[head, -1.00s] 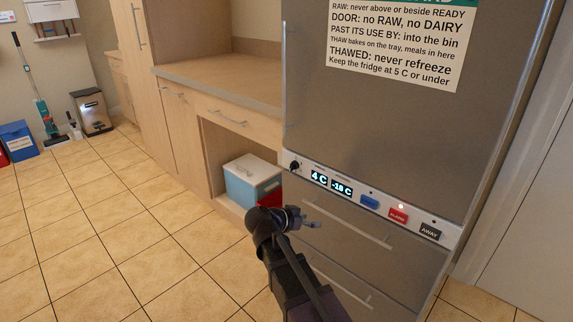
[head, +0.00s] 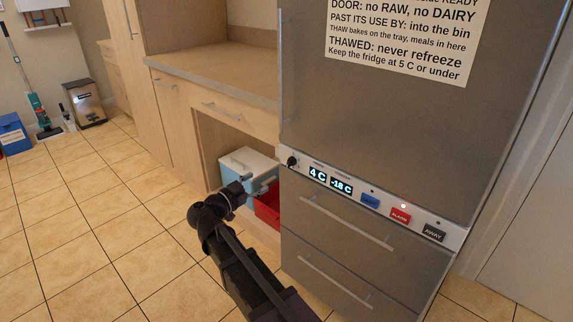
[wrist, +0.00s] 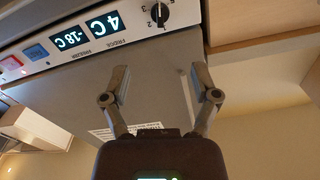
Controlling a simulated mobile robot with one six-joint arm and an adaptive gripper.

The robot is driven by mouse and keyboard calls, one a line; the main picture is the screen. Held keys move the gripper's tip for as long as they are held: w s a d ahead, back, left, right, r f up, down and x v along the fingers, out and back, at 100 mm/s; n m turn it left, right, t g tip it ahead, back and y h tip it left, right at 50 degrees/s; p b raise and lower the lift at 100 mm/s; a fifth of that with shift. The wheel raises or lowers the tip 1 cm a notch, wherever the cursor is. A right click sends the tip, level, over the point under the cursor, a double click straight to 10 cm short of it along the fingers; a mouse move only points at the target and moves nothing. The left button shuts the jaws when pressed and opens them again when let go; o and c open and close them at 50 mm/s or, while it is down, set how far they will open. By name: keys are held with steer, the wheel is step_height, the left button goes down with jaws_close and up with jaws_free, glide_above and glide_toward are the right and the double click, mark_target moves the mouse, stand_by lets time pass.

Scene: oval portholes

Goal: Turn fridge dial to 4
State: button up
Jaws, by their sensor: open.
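The fridge dial (head: 292,162) is a small black knob at the left end of the white control strip.
The freezer display (head: 341,186) reads -18 C. A blue button (head: 370,200), a red ALARM button (head: 400,215) and an AWAY button (head: 434,232) follow along the strip. Drawer handles (head: 345,222) stick out below. A cool box (head: 243,168) and red container (head: 268,208) sit under the counter.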

mark_target(288, 164)
steer(key=shift+x, duration=6.85)
jaws_close()
